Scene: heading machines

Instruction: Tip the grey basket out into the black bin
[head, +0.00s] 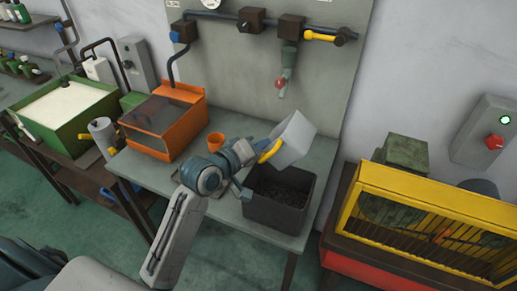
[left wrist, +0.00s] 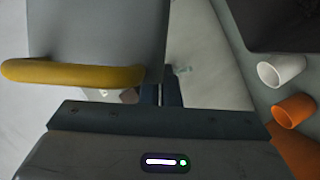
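The grey basket (head: 293,141), with a yellow handle (head: 270,151), is in the air and tilted above the black bin (head: 272,214). My left gripper (head: 262,147) is at the handle and appears shut on the basket. In the left wrist view the basket (left wrist: 100,30) and its yellow handle (left wrist: 75,73) fill the upper left, beside the gripper fingers (left wrist: 161,95). The inside of the basket is hidden. The black bin stands open on the bench and holds dark small pieces. My right gripper is not in view.
The bench (head: 243,226) also holds an orange cup (head: 216,141) and an orange machine (head: 165,125) to the left. A wall panel with pipes and a hanging valve (head: 283,75) is behind the basket. A yellow caged machine (head: 420,215) stands at right.

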